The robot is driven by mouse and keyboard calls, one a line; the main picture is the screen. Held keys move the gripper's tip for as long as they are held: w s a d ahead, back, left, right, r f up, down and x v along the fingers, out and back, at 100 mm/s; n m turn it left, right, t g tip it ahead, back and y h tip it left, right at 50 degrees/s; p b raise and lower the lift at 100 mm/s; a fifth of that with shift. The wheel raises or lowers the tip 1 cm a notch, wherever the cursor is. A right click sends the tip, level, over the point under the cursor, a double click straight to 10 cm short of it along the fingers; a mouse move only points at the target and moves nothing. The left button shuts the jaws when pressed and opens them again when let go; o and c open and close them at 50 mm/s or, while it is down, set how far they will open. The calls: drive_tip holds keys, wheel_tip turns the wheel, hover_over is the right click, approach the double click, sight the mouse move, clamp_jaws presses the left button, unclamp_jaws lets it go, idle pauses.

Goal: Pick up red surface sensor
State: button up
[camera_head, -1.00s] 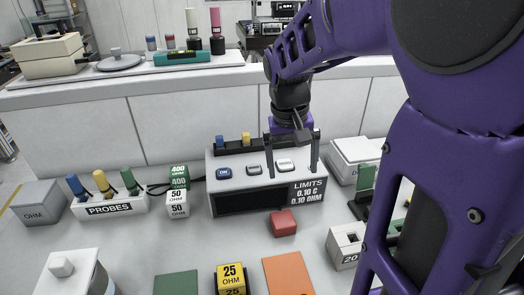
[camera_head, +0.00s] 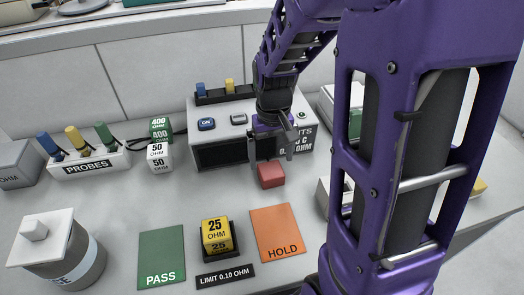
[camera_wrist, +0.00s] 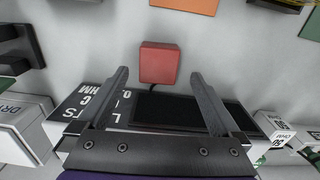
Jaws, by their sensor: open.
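The red surface sensor (camera_head: 271,175) is a small red block on the light table, just in front of the grey instrument box (camera_head: 222,157). It also shows in the wrist view (camera_wrist: 159,63), beyond and between the fingertips. My gripper (camera_head: 271,172) is open and empty, with its fingers pointing down around or just above the block in the head view. In the wrist view the gripper (camera_wrist: 158,75) has its two fingers spread wider than the block, and neither touches it. Part of the instrument's front is hidden behind my gripper.
An orange HOLD mat (camera_head: 277,234), a yellow 25 ohm block (camera_head: 215,234) and a green PASS mat (camera_head: 162,258) lie nearer the front. The PROBES rack (camera_head: 90,163) and 400 and 50 ohm blocks (camera_head: 160,143) stand left. The table between the sensor and mats is clear.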

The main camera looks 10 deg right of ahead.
sight(271, 169)
drive_tip(key=f+b, duration=0.1)
drive_tip(key=f, duration=0.5)
drive_tip(key=shift+w, duration=0.2)
drive_tip(key=c, duration=1.6)
